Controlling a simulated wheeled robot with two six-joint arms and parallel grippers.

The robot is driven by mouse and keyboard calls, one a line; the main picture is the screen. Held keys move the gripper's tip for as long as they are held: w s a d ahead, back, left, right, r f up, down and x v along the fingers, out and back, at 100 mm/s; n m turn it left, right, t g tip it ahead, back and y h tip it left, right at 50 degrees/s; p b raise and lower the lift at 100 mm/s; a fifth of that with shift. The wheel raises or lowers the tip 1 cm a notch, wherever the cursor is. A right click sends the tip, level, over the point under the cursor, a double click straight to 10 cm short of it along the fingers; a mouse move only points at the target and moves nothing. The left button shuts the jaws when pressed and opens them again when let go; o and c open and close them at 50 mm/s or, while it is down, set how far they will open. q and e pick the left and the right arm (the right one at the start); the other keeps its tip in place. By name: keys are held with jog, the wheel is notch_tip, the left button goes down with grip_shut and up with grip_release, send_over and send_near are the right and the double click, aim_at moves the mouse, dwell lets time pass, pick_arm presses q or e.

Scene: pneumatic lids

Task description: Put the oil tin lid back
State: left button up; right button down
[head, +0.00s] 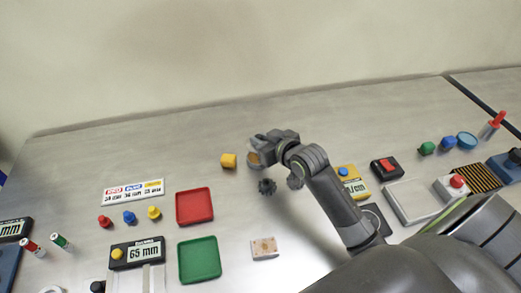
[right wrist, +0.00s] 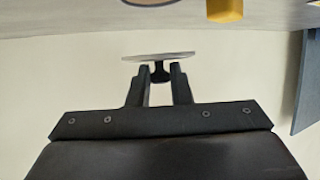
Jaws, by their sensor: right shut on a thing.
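My right gripper (head: 266,143) is over the middle of the table in the head view. In the right wrist view the gripper (right wrist: 160,80) is shut on the dark knob of a thin pale disc, the lid (right wrist: 158,57). The lid shows edge-on, apart from the table. A round tin with a brownish top (head: 253,158) shows just below and left of the gripper in the head view, partly hidden by it; this looks like the oil tin. Part of a round brownish thing shows at the top edge of the right wrist view. My left gripper is not in view.
A yellow block (head: 228,160) stands left of the tin, and a dark gear-like part (head: 267,187) lies in front. A red tray (head: 194,206) and a green tray (head: 200,260) lie left. A yellow box (head: 353,183) and a red-button box (head: 385,168) stand right.

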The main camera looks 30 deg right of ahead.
notch_tip(320, 180, down, 4)
jog(key=shift+f, duration=0.1)
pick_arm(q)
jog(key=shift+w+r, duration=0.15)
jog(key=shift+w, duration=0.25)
pick_arm(e)
jog(key=shift+f, duration=0.25)
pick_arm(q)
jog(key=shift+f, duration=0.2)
pick_arm(e)
jog(key=shift+f, duration=0.4)
jog(key=c, duration=1.3)
grip_release()
jog(key=shift+r, duration=0.1)
